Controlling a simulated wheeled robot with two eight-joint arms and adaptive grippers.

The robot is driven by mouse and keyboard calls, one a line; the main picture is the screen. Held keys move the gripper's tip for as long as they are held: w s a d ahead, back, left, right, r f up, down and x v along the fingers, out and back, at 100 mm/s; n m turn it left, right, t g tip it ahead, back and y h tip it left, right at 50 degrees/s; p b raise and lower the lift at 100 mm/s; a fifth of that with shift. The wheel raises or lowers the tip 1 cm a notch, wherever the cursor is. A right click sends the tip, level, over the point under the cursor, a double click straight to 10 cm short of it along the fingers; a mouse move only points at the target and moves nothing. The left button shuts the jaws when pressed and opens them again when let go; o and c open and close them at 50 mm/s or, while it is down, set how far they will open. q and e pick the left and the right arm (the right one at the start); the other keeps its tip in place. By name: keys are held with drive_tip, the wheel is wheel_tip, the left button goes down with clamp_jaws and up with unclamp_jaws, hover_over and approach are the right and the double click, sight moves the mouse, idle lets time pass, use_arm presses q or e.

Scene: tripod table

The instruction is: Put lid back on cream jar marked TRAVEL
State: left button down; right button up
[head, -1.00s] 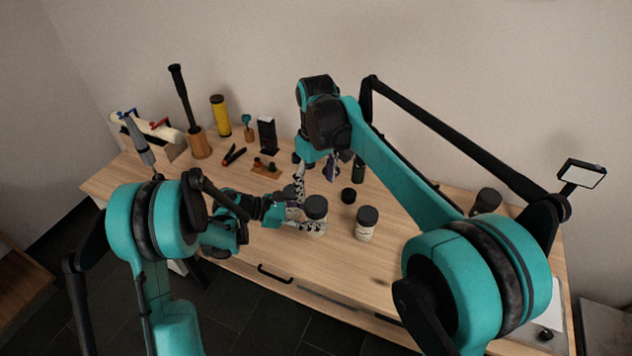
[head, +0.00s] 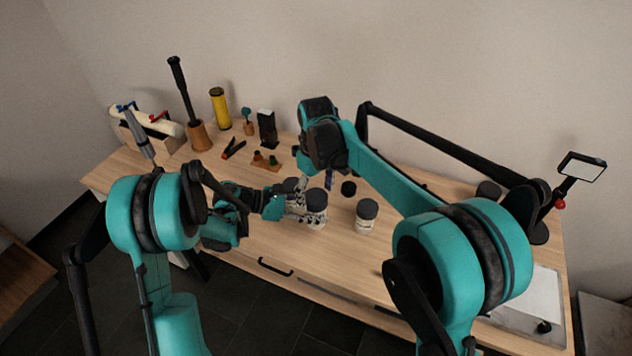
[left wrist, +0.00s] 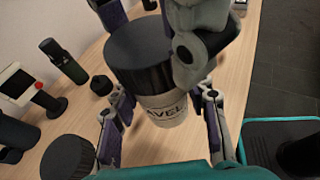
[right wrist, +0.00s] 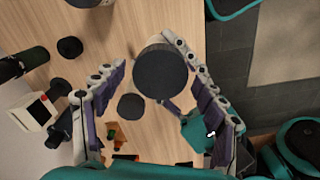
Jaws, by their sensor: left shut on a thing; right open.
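The cream jar (left wrist: 166,110), its label partly showing "AVEL", stands between the fingers of my left gripper (left wrist: 162,118), which is shut on its body. A black lid (left wrist: 139,52) sits on top of the jar and looks level; whether it is fully seated I cannot tell. The same lid (right wrist: 160,73) shows as a dark disc in the right wrist view. My right gripper (right wrist: 145,50) is open, with its fingers spread beside the lid. In the head view, the jar (head: 317,217) stands near the table's middle, partly covered by my left gripper (head: 298,213).
A second black-lidded jar (head: 366,222) stands to the right. A small black cap (head: 348,188) lies behind. Another dark round top (right wrist: 131,106) is near my right gripper. A yellow cylinder (head: 220,108) and pliers (head: 234,148) are at the back left.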

drive_tip(key=shift+f, duration=0.75)
drive_tip(key=c, duration=1.2)
drive_tip(key=m, duration=0.5)
drive_tip(key=o, duration=1.4)
drive_tip(key=shift+c, duration=0.2)
drive_tip(key=shift+r, duration=0.1)
wheel_tip(320, 180, up, 12)
